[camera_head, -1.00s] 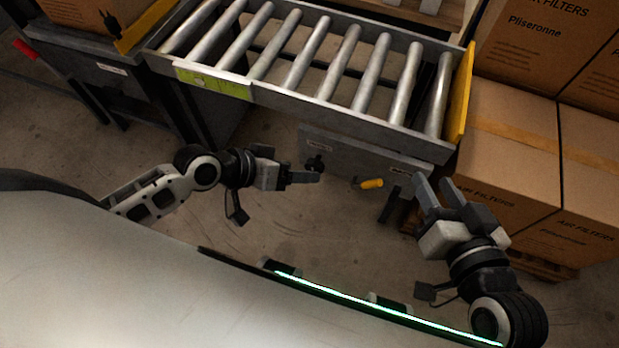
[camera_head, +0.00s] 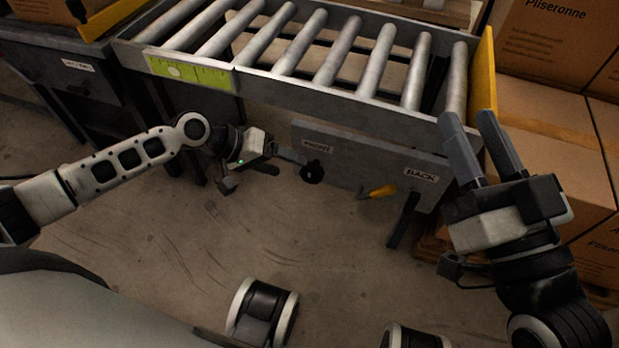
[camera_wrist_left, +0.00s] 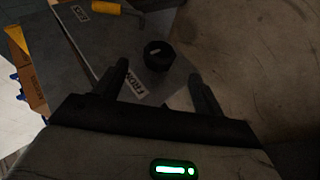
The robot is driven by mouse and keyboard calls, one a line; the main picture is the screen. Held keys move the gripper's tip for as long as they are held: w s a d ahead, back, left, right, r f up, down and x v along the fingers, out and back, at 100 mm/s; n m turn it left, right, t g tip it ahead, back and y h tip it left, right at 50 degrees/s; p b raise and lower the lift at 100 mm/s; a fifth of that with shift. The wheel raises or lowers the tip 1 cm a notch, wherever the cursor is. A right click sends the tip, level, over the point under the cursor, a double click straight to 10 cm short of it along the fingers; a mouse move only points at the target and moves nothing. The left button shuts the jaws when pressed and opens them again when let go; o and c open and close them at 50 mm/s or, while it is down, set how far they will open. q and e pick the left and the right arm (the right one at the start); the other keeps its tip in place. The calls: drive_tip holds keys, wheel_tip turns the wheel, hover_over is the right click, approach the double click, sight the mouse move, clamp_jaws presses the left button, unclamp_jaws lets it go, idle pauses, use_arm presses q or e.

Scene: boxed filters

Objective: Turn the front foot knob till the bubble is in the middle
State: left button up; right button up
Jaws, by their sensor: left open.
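The black front foot knob (camera_head: 312,172) is on the grey panel below the FRONT label (camera_head: 318,146). The lime-green level (camera_head: 205,77) is on the conveyor's side rail; a pale round spot that looks like its bubble (camera_head: 175,71) sits left of its middle. My left gripper (camera_head: 297,158) is open, close to the knob from the left. In the left wrist view the knob (camera_wrist_left: 158,55) shows ahead of the open fingers (camera_wrist_left: 159,73), roughly between their tips; contact is not visible. My right gripper (camera_head: 468,117) is open and empty, before the conveyor's right end.
A yellow-handled crank (camera_head: 382,191) sticks out of the panel between the knob and the BACK label (camera_head: 421,175). The roller conveyor (camera_head: 340,98) runs above. Cardboard boxes (camera_head: 555,165) are stacked at right. The floor (camera_head: 330,250) before the panel is clear.

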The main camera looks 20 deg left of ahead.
sight(302, 172)
use_arm(q)
drive_tip(key=b+x, duration=0.2)
drive_tip(key=x, duration=0.4)
drive_tip(key=shift+w+d+f, duration=0.15)
drive_tip(key=shift+d+f, duration=0.05)
drive_tip(key=shift+f, duration=0.05)
drive_tip(key=shift+w+d+f+b, duration=0.3)
drive_tip(key=shift+d+f+b, duration=0.1)
drive_tip(key=shift+d, duration=0.05)
use_arm(e)
wheel_tip(302, 172, up, 6)
drive_tip(key=s+n+t+y, duration=0.1)
drive_tip(key=s+n+y, duration=0.1)
drive_tip(key=n+y, duration=0.3)
drive_tip(key=n, duration=0.2)
drive_tip(key=shift+a+f+n+y, duration=0.15)
drive_tip(key=shift+n+y, duration=0.15)
drive_tip(key=shift+y, duration=0.1)
use_arm(q)
drive_tip(key=shift+c, duration=0.2)
use_arm(e)
drive_tip(key=shift+w, duration=0.1)
use_arm(q)
drive_tip(key=c, duration=0.9)
